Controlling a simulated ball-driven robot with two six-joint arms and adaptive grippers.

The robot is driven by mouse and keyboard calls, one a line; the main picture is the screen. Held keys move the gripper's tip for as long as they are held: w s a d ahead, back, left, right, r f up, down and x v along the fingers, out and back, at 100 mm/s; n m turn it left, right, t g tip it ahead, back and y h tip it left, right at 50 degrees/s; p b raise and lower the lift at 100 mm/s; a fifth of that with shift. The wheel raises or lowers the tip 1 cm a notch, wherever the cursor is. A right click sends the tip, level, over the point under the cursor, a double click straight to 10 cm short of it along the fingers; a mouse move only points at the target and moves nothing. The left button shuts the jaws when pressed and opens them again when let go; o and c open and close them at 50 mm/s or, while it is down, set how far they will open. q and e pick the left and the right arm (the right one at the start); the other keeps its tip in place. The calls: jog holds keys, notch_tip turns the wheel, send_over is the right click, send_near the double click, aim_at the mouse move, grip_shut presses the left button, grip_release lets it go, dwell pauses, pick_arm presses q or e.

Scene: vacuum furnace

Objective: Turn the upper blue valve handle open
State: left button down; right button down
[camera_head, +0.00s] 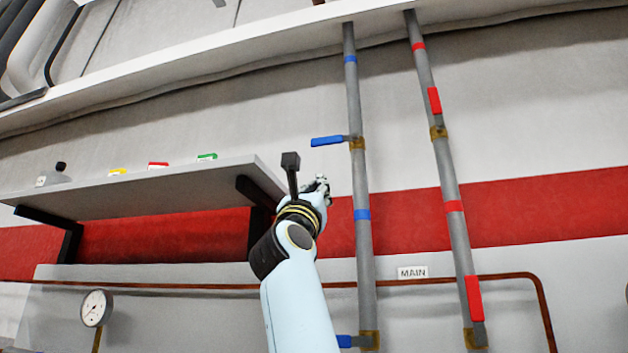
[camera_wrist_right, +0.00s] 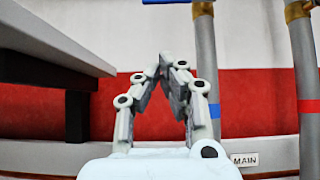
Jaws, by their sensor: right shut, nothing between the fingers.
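The upper blue valve handle (camera_head: 328,141) sticks out to the left from a brass valve on the blue-banded grey pipe (camera_head: 361,180). It lies about level, across the pipe. In the right wrist view only its lower edge (camera_wrist_right: 165,1) shows at the top. My right gripper (camera_head: 322,182) is below the handle and a little left of the pipe, apart from both. In the right wrist view its fingertips (camera_wrist_right: 167,60) meet, with nothing between them. My left gripper is in neither view.
A shelf (camera_head: 150,195) with small coloured items is close to the left of my right gripper. A lower blue handle (camera_head: 346,341) is on the same pipe. A red-banded pipe (camera_head: 447,170) with red handles stands to the right. A pressure gauge (camera_head: 96,308) is at lower left.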

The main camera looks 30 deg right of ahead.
aim_at(334, 140)
jog(key=w+d+r+p, duration=0.3)
jog(key=r+p, duration=0.2)
jog(key=r, duration=0.3)
jog(key=shift+d+r, duration=0.25)
jog(key=shift+r, duration=0.1)
